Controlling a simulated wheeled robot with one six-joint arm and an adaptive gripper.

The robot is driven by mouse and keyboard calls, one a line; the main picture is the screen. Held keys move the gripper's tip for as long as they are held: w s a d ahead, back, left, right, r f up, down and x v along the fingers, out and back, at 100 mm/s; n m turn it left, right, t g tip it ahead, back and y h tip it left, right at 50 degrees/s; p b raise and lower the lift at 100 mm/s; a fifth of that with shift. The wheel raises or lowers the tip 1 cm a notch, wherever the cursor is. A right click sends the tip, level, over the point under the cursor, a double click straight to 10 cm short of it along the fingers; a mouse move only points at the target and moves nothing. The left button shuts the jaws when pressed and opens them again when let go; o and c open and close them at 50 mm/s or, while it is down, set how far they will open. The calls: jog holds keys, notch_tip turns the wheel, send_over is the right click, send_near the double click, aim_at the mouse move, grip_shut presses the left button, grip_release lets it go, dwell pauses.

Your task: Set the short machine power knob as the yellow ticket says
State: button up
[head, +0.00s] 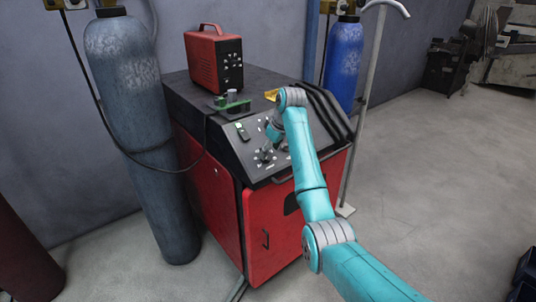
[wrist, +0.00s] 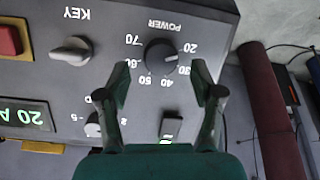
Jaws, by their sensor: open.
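The power knob (wrist: 160,55) is a dark round knob on the sloped panel, below the word POWER, which appears upside down in the wrist view. Its dial numbers run from 20 to 70; a pale mark on the knob seems to face between 20 and 30, but it is small. My gripper (wrist: 165,90) is open, its two fingers apart in front of the panel near the knob, with nothing between them. In the head view my gripper (head: 273,132) is over the panel of the red machine (head: 283,230). A small yellow thing (head: 271,95) lies on the machine's top; no writing on it is readable.
Near the power knob are a KEY knob (wrist: 70,51), another knob (wrist: 93,127), a switch (wrist: 171,125) and a green display (wrist: 20,115). Gas cylinders, one grey (head: 140,130) and one blue (head: 343,60), flank the machine. A red unit (head: 214,60) stands on top.

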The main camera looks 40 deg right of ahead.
jog(key=shift+x, duration=1.25)
jog(key=c, duration=1.1)
jog(key=shift+c, duration=0.2)
